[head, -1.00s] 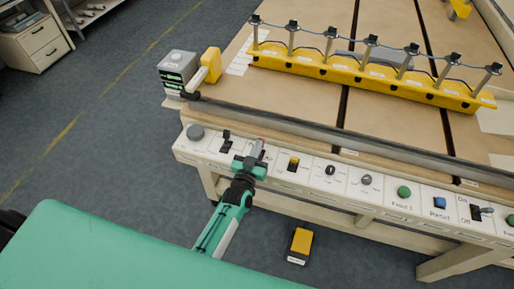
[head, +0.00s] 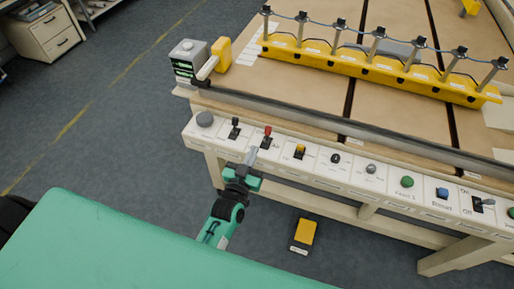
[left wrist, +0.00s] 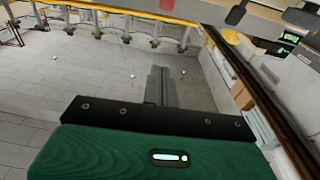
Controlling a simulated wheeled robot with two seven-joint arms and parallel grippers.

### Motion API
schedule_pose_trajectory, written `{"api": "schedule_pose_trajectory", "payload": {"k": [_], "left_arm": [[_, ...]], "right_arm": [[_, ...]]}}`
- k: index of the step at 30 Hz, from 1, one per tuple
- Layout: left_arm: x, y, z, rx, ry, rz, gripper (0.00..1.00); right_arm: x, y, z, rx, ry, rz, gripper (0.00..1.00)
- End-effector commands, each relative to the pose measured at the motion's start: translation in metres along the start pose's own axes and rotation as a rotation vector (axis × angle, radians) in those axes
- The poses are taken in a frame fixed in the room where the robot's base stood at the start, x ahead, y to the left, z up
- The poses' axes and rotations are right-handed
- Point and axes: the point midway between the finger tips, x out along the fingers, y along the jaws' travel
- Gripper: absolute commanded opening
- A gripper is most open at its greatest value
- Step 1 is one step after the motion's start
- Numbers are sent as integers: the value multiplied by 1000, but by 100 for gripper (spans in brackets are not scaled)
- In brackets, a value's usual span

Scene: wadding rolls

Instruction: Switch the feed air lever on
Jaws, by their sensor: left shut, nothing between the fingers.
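A white control panel (head: 328,180) runs along the table's front edge. On it stand a black-tipped lever (head: 235,124) and a red-tipped lever (head: 267,131). A grey lever (head: 486,202) with On and Off labels sits at the right end. I cannot read which one is marked feed air. My left gripper (head: 250,156) is shut and empty, just in front of the panel below the red-tipped lever, seemingly apart from it. The right gripper is not in view.
Along the panel are a yellow switch (head: 299,151), a green button (head: 407,182) and a blue button (head: 442,193). A yellow bar with posts (head: 360,66) lies on the table. A yellow box (head: 304,233) is on the floor below.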

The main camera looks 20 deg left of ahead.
Motion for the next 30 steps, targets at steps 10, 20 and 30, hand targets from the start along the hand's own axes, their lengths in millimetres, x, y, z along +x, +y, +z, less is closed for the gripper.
{"api": "schedule_pose_trajectory", "payload": {"k": [10, 20, 30], "left_arm": [[-16, 0, -8, 0, 1, 0, 0], [-15, 0, -8, 0, 0, 0, 0], [-25, 8, 49, 3, -117, 32, 0]], "right_arm": [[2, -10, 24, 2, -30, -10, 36], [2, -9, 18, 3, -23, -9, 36], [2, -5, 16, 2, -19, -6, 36]]}}
